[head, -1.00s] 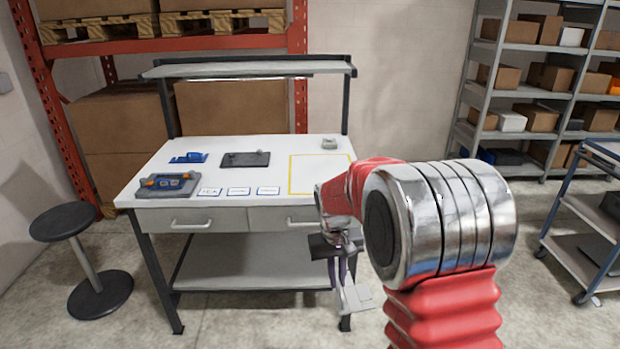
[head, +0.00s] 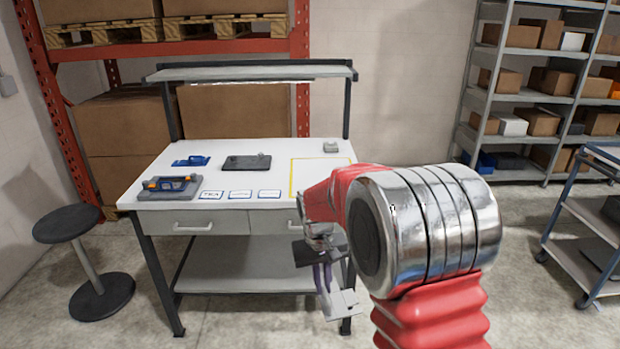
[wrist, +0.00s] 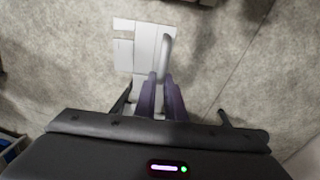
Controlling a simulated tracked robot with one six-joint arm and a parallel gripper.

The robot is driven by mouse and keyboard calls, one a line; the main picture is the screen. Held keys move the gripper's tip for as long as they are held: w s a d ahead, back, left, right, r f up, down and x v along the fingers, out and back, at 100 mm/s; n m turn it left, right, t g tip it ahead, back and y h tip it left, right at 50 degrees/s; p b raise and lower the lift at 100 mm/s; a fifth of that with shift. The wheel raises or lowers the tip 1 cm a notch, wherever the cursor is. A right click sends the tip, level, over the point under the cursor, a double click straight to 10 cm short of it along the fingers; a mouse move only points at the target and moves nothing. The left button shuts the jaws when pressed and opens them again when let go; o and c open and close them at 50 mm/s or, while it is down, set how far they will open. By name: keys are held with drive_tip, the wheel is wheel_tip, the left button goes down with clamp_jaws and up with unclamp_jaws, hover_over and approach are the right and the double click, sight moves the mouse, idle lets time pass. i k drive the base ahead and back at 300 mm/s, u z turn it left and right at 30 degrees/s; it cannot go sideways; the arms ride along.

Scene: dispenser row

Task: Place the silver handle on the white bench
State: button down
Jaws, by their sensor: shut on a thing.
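My gripper (head: 323,280) hangs in front of the white bench (head: 245,168), below the level of its top, near the right drawer. Its purple fingers are shut on the silver handle (head: 343,305), a light grey piece with a narrow upright part and a flat plate at its lower end. In the wrist view, my gripper (wrist: 160,78) grips the handle's curved bar (wrist: 166,52), with pale flat plates beyond it over the floor. The exact grip point is partly hidden by the fingers. My arm covers the bench's front right corner in the head view.
On the bench top are a yellow outlined area (head: 292,178), a blue part (head: 191,161), a dark plate (head: 246,162), a grey fixture (head: 170,188), white labels (head: 240,194) and a small grey item (head: 331,146). A stool (head: 68,224) stands left; a cart (head: 585,238) stands right.

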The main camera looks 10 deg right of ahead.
sight(316, 176)
drive_tip(key=u, duration=0.15)
drive_tip(key=i, duration=1)
drive_tip(key=u, duration=0.05)
